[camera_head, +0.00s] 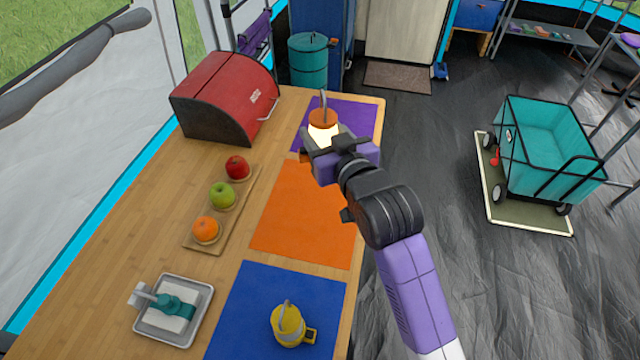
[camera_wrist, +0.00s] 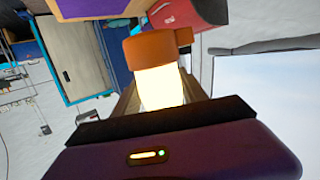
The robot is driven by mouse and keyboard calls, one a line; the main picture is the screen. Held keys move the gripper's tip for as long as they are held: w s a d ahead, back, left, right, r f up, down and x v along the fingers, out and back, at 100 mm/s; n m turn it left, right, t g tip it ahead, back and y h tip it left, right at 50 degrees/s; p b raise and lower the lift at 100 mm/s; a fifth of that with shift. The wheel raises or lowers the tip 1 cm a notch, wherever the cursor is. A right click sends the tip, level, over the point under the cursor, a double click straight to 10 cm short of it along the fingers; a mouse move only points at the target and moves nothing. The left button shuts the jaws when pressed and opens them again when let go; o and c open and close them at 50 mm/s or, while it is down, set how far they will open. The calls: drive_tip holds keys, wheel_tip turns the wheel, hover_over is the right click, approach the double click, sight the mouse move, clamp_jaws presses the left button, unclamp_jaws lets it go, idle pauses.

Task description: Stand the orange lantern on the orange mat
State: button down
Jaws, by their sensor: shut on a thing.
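The orange lantern (camera_head: 323,118) has an orange cap, a wire handle and a glowing pale body. My gripper (camera_head: 324,142) is shut around its glowing body and holds it roughly upright. In the wrist view the lantern (camera_wrist: 158,75) sits between the fingers. In the head view it overlaps the purple mat, near that mat's border with the orange mat; its height is hard to tell. My gripper hides most of its base. The orange mat (camera_head: 300,215) lies flat and bare on the wooden counter, nearer than the lantern in the picture.
A purple mat (camera_head: 311,113) lies beyond the orange one. A blue mat (camera_head: 240,315) with a yellow lantern (camera_head: 287,325) lies nearer. A fruit board (camera_head: 190,242), a grey tray (camera_head: 197,325) and a red bread box (camera_head: 215,95) stand left. A teal cart (camera_head: 550,145) is right, across the floor.

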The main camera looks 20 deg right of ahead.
drive_tip(key=shift+w+d+f+b, duration=0.15)
drive_tip(key=shift+f+b, duration=0.15)
drive_tip(key=shift+f, duration=3)
drive_tip(key=shift+w+d+f+b, duration=0.1)
drive_tip(key=shift+f+b, duration=0.2)
drive_tip(key=shift+f, duration=3.05)
drive_tip(key=shift+w+d+f+b, duration=0.15)
drive_tip(key=shift+f+b, duration=0.15)
drive_tip(key=shift+f, duration=3)
drive_tip(key=shift+s+f, duration=0.1)
drive_tip(key=c, duration=0.6)
unclamp_jaws()
drive_tip(key=shift+f, duration=0.1)
drive_tip(key=shift+r, duration=0.2)
drive_tip(key=s, duration=0.4)
drive_tip(key=s+r, duration=0.1)
drive_tip(key=s, duration=0.3)
drive_tip(key=s+r, duration=0.1)
drive_tip(key=s, duration=0.3)
drive_tip(key=shift+a+r, duration=0.15)
drive_tip(key=shift+a, duration=0.15)
